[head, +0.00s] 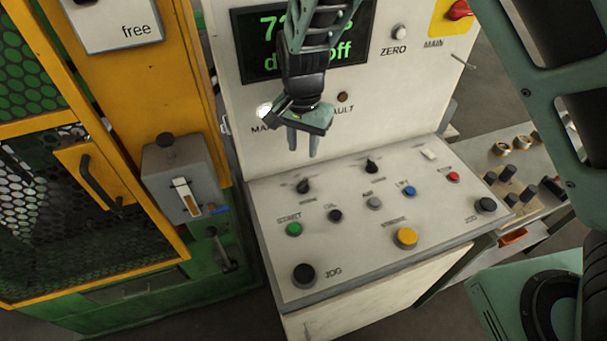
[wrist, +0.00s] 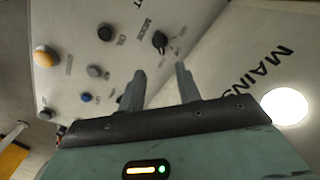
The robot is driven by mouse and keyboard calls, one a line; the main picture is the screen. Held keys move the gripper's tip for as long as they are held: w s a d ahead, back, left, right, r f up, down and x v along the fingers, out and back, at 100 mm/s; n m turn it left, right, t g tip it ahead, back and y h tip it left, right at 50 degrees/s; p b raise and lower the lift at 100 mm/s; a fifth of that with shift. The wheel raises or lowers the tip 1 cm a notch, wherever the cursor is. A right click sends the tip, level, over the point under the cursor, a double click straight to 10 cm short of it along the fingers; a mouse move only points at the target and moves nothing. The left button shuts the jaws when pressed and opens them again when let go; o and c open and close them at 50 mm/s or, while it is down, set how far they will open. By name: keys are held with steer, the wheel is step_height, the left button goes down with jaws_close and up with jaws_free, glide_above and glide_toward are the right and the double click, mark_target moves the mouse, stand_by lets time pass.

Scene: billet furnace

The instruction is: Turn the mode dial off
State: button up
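Two black rotary dials sit in the back row of the sloped white panel, a left dial (head: 304,186) and a right dial (head: 372,166). My gripper (head: 303,154) hangs above the panel's back edge, apart from both dials, fingers pointing down. In the wrist view its two fingers (wrist: 160,70) stand apart with nothing between them. A black dial (wrist: 160,40), apparently the left one, shows just beyond the fingertips.
The panel also carries a green button (head: 293,229), a yellow button (head: 407,237), a black JOG button (head: 304,274) and several smaller ones. A display (head: 262,48) and a lit white lamp (head: 264,110) are on the upright face. A yellow guard frame (head: 165,95) stands left.

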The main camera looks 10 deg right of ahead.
mark_target(303, 183)
step_height(303, 183, down, 12)
steer(key=p, duration=0.3)
jaws_close()
